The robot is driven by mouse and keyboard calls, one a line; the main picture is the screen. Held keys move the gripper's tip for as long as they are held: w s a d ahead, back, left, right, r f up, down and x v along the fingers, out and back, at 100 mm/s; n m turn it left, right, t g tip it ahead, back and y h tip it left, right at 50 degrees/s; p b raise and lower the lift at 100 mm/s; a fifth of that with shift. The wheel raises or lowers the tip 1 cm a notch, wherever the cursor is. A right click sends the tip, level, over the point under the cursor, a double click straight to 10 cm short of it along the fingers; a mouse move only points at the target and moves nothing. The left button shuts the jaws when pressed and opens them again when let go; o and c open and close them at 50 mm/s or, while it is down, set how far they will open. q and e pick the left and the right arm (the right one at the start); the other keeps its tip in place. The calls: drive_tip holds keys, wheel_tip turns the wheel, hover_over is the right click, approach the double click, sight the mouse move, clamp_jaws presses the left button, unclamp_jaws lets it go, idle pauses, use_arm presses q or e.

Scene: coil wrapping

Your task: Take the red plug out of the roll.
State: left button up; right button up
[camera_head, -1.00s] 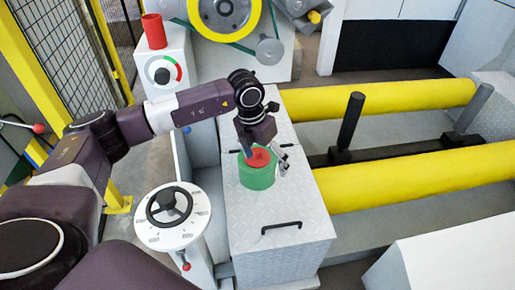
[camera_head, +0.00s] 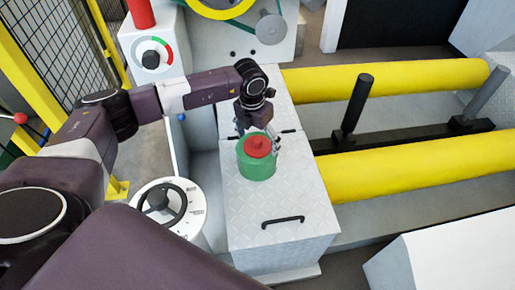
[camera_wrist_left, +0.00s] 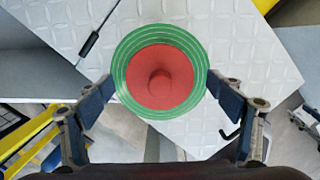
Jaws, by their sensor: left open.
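The green roll (camera_head: 257,168) stands on the grey metal cabinet top in the head view. The red plug (camera_head: 259,144) sits in the top of the roll, with a small knob at its middle. In the left wrist view the plug (camera_wrist_left: 157,82) is a red disc inside the ringed green roll (camera_wrist_left: 127,52). My right gripper is not in view.
The cabinet top (camera_head: 290,190) has a black handle (camera_head: 283,221) near its front edge. A white control column with a handwheel (camera_head: 165,205) stands to the left. Yellow rollers (camera_head: 410,165) and a black post (camera_head: 354,108) are to the right.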

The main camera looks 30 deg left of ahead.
use_arm(q)
drive_tip(key=shift+f, duration=0.1)
drive_tip(key=shift+c, duration=0.3)
drive_tip(key=c, duration=1.2)
drive_tip(key=shift+c, duration=0.2)
